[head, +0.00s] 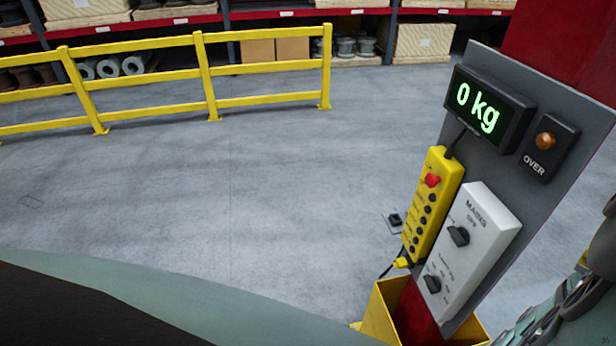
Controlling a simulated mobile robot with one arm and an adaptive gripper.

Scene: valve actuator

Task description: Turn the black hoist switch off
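A white control box (469,255) is mounted on a grey panel at the right in the head view. It carries two black rotary switches. The upper black switch (458,236) sits under the labels "MAINS" and "OFF". The lower black switch (432,284) sits under a smaller label that I cannot read clearly. I cannot tell for sure which one is the hoist switch, or its exact setting. Grey jointed parts at the lower right edge look like my arm or gripper (560,312), to the right of the box and apart from it. Its fingertips cannot be made out.
A yellow pendant (431,205) with a red button hangs left of the box. Above are a display (489,108) reading "0 kg" and an amber "OVER" lamp (545,141). A yellow holder (382,311) stands below. Open floor lies left, before a yellow railing (205,75).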

